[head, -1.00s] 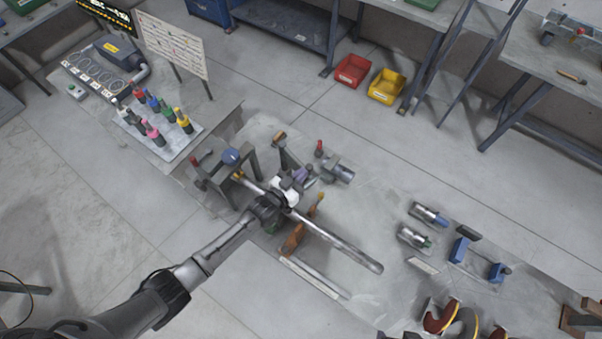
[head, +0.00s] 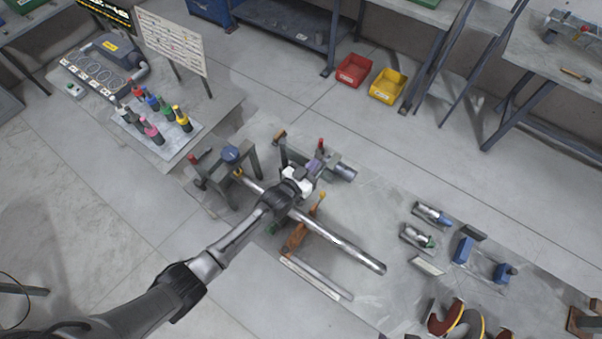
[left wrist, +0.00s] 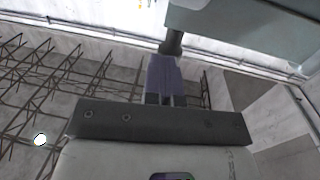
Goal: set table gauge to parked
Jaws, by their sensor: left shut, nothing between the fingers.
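My left gripper (head: 317,163) has purple-grey fingers, closed together with nothing between them. It is beside a red-topped upright handle (head: 321,145) and a silver cylinder (head: 346,173) on the grey table. In the left wrist view the closed fingers (left wrist: 165,60) point at a dark post (left wrist: 172,40) under a pale grey-blue block (left wrist: 240,25); I cannot tell whether they touch. No part is clearly readable as the table gauge or its setting. A long metal rod (head: 345,250) runs under my left arm, near an orange lever (head: 297,238). My right gripper is out of view.
A frame with a blue knob (head: 230,154) stands left of the gripper. Coloured bottles (head: 152,118) stand on a tray farther left. Silver cylinders (head: 417,236) and blue blocks (head: 461,250) lie to the right. Bare table lies between them and the rod.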

